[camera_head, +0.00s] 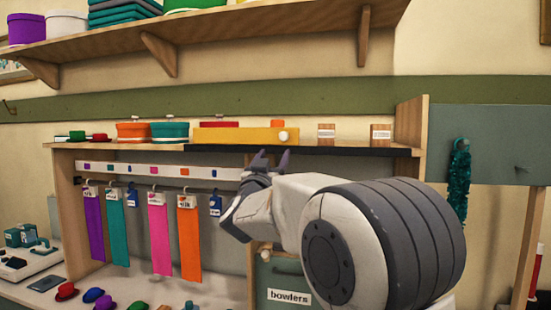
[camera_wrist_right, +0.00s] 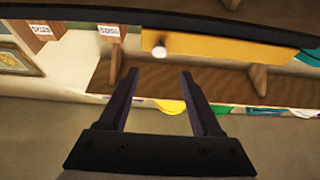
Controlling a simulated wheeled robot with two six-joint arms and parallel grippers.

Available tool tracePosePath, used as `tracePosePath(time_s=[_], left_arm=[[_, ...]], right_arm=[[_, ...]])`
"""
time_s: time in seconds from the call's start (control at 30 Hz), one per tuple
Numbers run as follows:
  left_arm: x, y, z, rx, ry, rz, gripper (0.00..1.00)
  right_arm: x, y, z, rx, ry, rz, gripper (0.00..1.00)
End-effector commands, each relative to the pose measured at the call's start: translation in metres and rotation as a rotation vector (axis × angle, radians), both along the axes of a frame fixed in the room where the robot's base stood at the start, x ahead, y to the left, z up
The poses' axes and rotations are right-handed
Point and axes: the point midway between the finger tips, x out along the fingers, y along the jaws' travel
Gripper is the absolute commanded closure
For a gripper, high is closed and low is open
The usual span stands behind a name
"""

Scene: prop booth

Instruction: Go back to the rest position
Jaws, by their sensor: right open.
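My right gripper (camera_head: 272,158) is raised in front of the cabinet's top, just below the yellow box front (camera_head: 235,137) with its white knob (camera_head: 284,136). Its two dark fingers stand apart with nothing between them, which the right wrist view (camera_wrist_right: 158,76) also shows. There the yellow front (camera_wrist_right: 225,50) and its knob (camera_wrist_right: 159,49) lie beyond the fingertips, apart from them. My right arm hides part of the cabinet's right side. My left gripper is in neither view.
Colored strips (camera_head: 158,238) hang from a rail inside the cabinet. Round boxes (camera_head: 169,131) and small labelled wooden blocks (camera_head: 326,134) stand on its top. A wall shelf (camera_head: 110,42) juts out above. A "bowlers" bin (camera_head: 280,277) is below my arm. Small hats (camera_head: 93,295) lie lower left.

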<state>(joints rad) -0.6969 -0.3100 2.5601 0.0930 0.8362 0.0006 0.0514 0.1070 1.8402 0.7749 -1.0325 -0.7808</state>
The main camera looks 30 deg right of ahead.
Motion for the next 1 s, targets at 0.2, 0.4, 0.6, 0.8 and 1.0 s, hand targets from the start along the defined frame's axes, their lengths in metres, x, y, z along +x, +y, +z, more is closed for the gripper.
tracePosePath(time_s=[0.2, 0.4, 0.6, 0.8, 1.0], left_arm=[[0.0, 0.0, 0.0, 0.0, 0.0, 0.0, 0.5], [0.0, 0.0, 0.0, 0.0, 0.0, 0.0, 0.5], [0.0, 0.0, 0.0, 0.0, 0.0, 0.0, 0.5], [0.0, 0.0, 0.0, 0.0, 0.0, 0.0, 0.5], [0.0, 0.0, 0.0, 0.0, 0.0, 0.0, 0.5]], right_arm=[[0.0, 0.0, 0.0, -0.001, 0.001, 0.0, 0.34], [0.0, 0.0, 0.0, 0.0, 0.0, 0.0, 0.34], [0.01, 0.023, -0.01, 0.014, 0.042, 0.088, 0.34], [0.03, 0.132, -0.071, 0.091, 0.265, 0.462, 0.34], [-0.006, 0.252, -0.16, 0.182, 0.601, 0.823, 0.34]])
